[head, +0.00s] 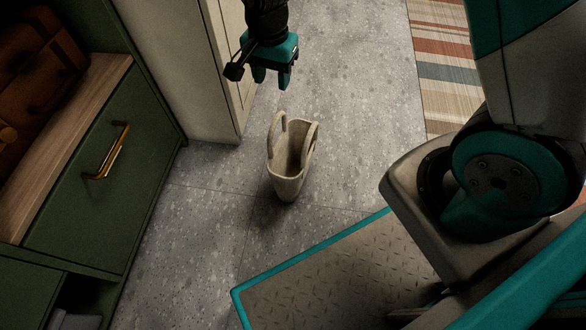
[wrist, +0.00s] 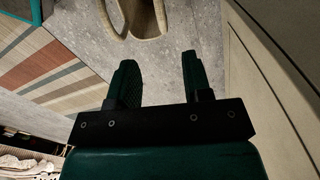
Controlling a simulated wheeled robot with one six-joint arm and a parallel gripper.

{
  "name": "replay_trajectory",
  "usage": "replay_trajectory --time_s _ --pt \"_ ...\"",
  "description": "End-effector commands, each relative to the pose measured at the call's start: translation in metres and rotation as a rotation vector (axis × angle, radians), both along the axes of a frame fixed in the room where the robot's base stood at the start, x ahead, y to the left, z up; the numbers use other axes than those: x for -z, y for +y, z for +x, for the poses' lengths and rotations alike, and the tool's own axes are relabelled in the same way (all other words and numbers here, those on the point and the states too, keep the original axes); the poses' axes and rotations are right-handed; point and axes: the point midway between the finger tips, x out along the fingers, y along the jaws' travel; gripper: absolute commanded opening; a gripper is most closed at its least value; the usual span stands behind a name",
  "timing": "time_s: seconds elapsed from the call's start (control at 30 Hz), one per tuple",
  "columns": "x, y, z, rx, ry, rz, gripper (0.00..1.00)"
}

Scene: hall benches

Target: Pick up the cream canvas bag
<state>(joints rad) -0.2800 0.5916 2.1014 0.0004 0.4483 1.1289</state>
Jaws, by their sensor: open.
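The cream canvas bag (head: 288,172) stands upright on the grey speckled floor in the head view, its top open and two loop handles raised. My gripper (head: 271,82) hangs above the floor behind the bag, apart from it, beside the cream cabinet. In the wrist view my gripper (wrist: 158,75) is open, with two teal fingers spread and nothing between them. Part of the bag (wrist: 120,22), with a handle, shows at the top edge beyond the fingertips; the rest is out of frame.
A green drawer unit (head: 75,190) with a brass handle stands at the left, a brown case (head: 35,60) on its wooden top. A cream cabinet (head: 190,75) stands behind it. A striped rug (head: 440,70) lies at the right. Floor around the bag is clear.

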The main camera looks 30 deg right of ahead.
Motion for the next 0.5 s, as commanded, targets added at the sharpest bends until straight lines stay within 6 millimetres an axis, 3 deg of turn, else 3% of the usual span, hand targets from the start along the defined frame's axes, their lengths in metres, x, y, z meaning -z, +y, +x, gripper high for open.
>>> replay_trajectory --time_s 0.03,0.3,0.5 --pt "0.016 0.000 -0.001 0.001 0.003 -0.001 0.45" --pt "0.080 0.000 -0.001 -0.001 0.004 0.000 0.45" --pt "0.108 0.000 0.000 -0.002 0.001 0.000 0.45"
